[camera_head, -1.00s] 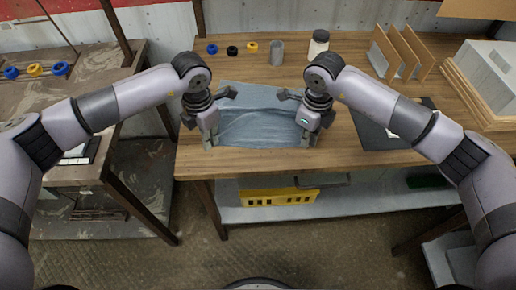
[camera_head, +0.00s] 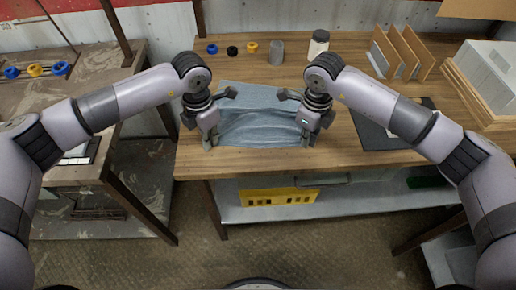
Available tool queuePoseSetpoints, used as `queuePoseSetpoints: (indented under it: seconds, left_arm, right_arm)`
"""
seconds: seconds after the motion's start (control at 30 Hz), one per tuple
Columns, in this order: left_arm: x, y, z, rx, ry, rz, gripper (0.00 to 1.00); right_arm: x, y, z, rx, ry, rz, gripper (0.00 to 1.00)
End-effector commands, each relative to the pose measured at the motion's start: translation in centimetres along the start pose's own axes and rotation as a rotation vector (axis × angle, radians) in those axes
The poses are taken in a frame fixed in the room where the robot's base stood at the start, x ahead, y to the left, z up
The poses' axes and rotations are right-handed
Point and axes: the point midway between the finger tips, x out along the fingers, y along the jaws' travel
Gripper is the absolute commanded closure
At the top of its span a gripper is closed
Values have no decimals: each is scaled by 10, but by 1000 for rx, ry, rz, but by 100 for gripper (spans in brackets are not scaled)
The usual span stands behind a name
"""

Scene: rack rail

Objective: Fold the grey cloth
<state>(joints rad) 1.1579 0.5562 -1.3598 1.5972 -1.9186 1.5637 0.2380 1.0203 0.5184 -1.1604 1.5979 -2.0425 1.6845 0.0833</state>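The grey cloth (camera_head: 258,125) lies on the wooden table near its front edge, wrinkled, with its far part (camera_head: 250,92) flat. My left gripper (camera_head: 218,118) is at the cloth's left side, and my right gripper (camera_head: 297,118) is at its right side. Each gripper has one finger low by a near corner and the other spread out above the cloth, so both look open. The near corners are partly hidden by the grippers, and I cannot tell whether the low fingers touch the cloth.
Blue, black and yellow rings (camera_head: 231,50), a grey cylinder (camera_head: 276,52) and a jar (camera_head: 318,44) stand behind the cloth. A dark mat (camera_head: 372,132) lies to the right, with a wooden rack (camera_head: 400,55) behind it. A yellow crate (camera_head: 280,197) is on the lower shelf.

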Motion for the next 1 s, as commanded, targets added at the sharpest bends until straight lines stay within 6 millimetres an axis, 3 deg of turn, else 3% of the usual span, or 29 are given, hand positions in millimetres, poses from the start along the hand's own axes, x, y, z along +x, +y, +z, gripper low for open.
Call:
queuePoseSetpoints:
  seconds: [0.27,0.73,1.0]
  left_arm:
    - [-6,2,-2,-3,5,2,100]
    - [-42,2,-1,-3,4,3,100]
    - [-44,1,-1,-3,4,2,100]
  right_arm:
    - [-6,-1,-2,3,6,-2,100]
    - [-42,-1,-2,3,4,-2,100]
    - [-45,-1,-1,3,4,-2,100]
